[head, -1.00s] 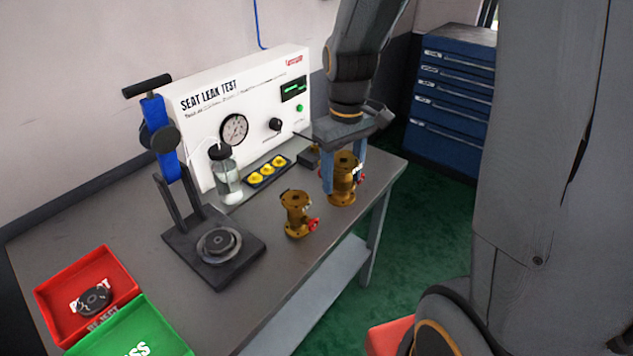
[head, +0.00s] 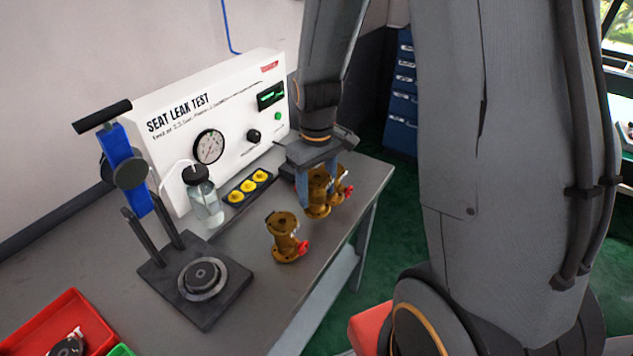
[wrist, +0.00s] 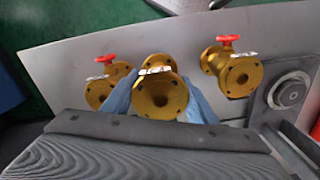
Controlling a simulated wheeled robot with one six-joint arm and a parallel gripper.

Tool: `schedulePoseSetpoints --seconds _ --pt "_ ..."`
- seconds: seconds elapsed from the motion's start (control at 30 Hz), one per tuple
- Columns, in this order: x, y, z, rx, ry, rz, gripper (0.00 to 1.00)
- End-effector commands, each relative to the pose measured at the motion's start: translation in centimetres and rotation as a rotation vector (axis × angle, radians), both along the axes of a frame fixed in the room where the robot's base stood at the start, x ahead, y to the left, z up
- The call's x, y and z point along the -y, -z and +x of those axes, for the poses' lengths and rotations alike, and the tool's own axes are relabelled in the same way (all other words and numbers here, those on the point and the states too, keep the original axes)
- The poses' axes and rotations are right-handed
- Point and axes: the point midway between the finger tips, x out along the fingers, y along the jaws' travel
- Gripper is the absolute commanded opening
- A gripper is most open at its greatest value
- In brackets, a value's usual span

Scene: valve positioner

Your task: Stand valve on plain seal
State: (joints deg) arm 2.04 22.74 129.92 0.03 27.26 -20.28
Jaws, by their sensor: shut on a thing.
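My gripper (head: 316,192) is shut on a brass valve (head: 319,180), upright near the far right end of the bench. The held valve also shows in the wrist view (wrist: 160,97), between the blue fingers; I cannot tell whether its base clears the bench. A second brass valve (head: 343,187) with a red handle stands just right of it, partly hidden. A third brass valve (head: 285,238) with a red handle stands nearer the clamp. A dark round seal seat (head: 203,277) lies on the clamp stand's base (head: 165,285), to the left; whether its seal is plain is unclear.
The blue-columned clamp (head: 125,170) rises behind the seat. A bottle (head: 203,195), a tray of yellow parts (head: 249,188) and the white test panel (head: 215,120) line the back. A red tray (head: 60,325) holds a dark disc at lower left. Bare bench lies around the third valve.

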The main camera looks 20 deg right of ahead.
Motion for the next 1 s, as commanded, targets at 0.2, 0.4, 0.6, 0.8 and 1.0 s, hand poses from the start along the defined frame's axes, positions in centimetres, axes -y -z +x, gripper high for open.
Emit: schedulePoseSetpoints --seconds 0.2,0.4,0.6,0.8,1.0 --pt "0.0 2.3 -0.1 -0.002 0.000 0.000 0.00" --pt "0.0 3.8 0.0 0.000 0.000 0.000 0.00" --pt "0.0 3.9 0.0 0.002 0.000 0.000 0.00" --pt "0.0 4.1 0.0 0.001 0.000 0.000 0.00" --pt "0.0 4.3 -0.1 -0.001 0.000 0.000 0.60"
